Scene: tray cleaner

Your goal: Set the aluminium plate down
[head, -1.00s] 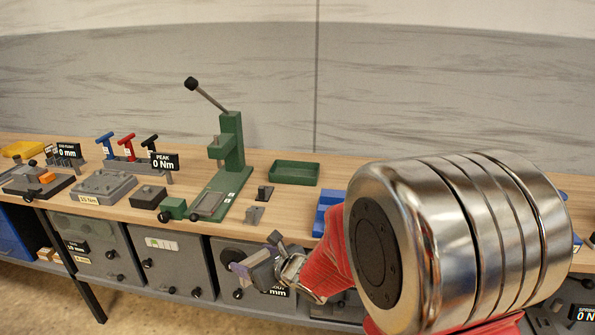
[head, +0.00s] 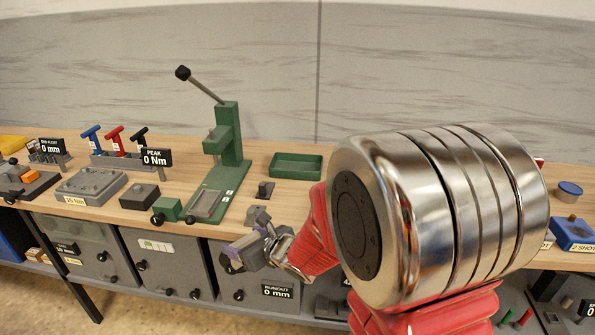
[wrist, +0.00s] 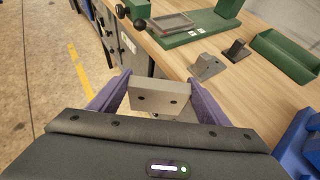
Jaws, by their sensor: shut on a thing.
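The aluminium plate (wrist: 160,101) is a flat grey piece with two dark holes. It sits between the purple fingers of my gripper (wrist: 160,84) in the wrist view, and my gripper is shut on it. In the head view, my gripper (head: 256,250) holds the plate (head: 245,249) in front of the bench edge. The plate looks apart from the bench top (head: 232,221). My red arm and large metal joint hide the bench on the right.
A green press (head: 229,150) stands on the bench behind my gripper. A small grey block (head: 258,216), a black block (head: 265,190) and a green tray (head: 295,177) are nearby. A blue part (wrist: 296,135) is at the right in the wrist view. Grey boxes (head: 160,262) stand below.

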